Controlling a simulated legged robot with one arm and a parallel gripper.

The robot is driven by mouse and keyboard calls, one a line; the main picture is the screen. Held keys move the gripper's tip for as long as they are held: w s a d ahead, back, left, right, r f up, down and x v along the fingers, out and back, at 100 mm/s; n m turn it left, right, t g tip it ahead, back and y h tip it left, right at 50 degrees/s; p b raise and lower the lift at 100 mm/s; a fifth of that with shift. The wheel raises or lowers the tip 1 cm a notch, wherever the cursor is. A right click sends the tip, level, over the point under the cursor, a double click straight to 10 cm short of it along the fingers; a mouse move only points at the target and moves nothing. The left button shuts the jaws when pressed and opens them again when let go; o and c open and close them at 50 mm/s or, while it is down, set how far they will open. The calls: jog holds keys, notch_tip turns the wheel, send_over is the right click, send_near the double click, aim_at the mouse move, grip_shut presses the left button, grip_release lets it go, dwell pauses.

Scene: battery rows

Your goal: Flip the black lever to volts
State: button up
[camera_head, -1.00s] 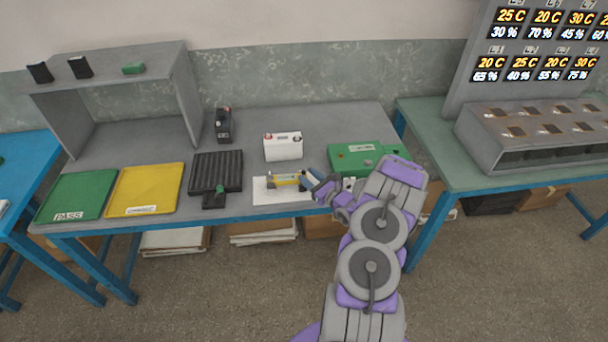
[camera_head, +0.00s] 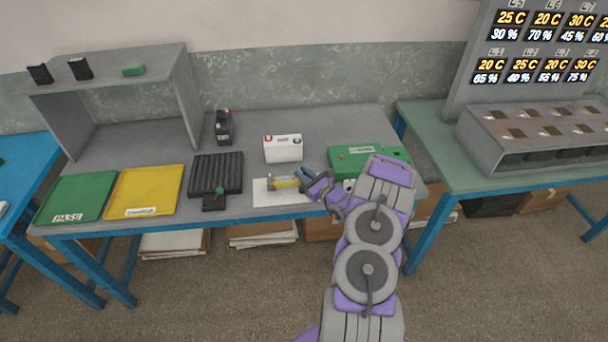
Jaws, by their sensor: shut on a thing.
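My gripper (camera_head: 306,177) is over the right part of a white sheet (camera_head: 262,198) near the table's front edge. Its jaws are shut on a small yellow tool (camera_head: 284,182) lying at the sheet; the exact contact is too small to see. A green box (camera_head: 349,160) with a pale label and small knobs stands right of the gripper, partly hidden by my arm. I cannot make out a black lever or a volts marking on it. A small black device (camera_head: 213,203) with a green-topped knob (camera_head: 219,190) sits left of the sheet.
A white battery (camera_head: 283,149) stands behind the sheet, and a black battery (camera_head: 223,127) further back. A ribbed black tray (camera_head: 216,166), a yellow tray (camera_head: 146,187) and a green tray (camera_head: 80,194) lie to the left. The table's back right is clear.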

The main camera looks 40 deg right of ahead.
jog(key=shift+t, duration=0.4)
grip_shut()
jog(key=shift+s+a+f+n+b, duration=0.1)
jog(key=shift+s+a+n+b, duration=0.1)
jog(key=shift+n+b, duration=0.25)
jog(key=o, duration=0.7)
grip_release()
jog(key=shift+d, duration=0.1)
jog(key=shift+o, duration=0.2)
jog(key=s+d+f+p, duration=0.1)
jog(key=s+p, duration=0.3)
jog(key=s, duration=1.3)
jog(key=shift+f, duration=0.55)
